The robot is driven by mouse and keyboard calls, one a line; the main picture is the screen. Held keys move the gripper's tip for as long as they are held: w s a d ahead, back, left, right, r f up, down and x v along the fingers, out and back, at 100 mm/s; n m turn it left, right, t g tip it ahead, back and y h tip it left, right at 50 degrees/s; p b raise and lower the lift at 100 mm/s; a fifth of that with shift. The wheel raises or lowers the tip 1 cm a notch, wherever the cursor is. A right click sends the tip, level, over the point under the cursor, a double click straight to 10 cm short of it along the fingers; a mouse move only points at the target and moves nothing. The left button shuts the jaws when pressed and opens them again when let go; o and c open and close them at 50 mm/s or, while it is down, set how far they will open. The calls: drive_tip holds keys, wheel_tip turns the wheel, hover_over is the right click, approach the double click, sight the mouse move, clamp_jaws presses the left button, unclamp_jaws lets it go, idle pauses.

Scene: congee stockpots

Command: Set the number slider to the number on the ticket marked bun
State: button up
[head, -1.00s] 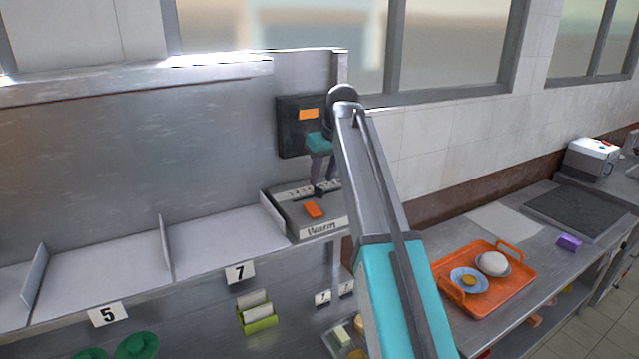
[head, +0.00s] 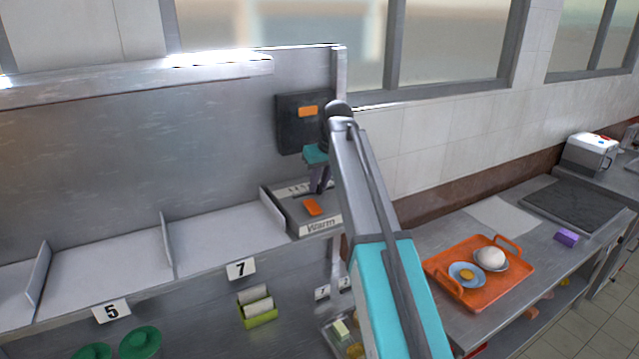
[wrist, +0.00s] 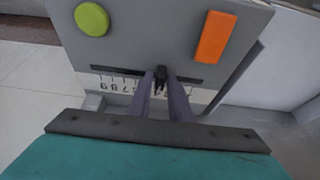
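The number slider's grey box (head: 292,214) stands at the right end of the steel shelf, with a "Warm" label on its front. In the wrist view its black knob (wrist: 161,74) sits in a dark slot above a row of upside-down numbers (wrist: 118,82). My gripper (wrist: 163,90) has its two purple fingers on either side of the knob, close against it, and seems shut on it. In the head view my gripper (head: 319,186) points down at the box; the knob is hard to make out there. No ticket marked bun can be made out.
The box carries an orange block (wrist: 215,36) and a green round button (wrist: 91,18). A dark wall panel (head: 298,135) is behind my gripper. Shelf dividers (head: 167,245) stand left. An orange tray (head: 480,302) with dishes rests on the right counter.

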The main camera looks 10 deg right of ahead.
clamp_jaws()
drive_tip(key=shift+w+d+b, duration=0.2)
drive_tip(key=shift+d, duration=0.4)
drive_tip(key=shift+w+d+b, duration=0.15)
drive_tip(key=shift+d+b, duration=0.05)
drive_tip(key=shift+d, duration=0.35)
drive_tip(key=shift+a, duration=0.1)
drive_tip(key=shift+o, duration=2.2)
unclamp_jaws()
drive_tip(key=shift+r, duration=0.1)
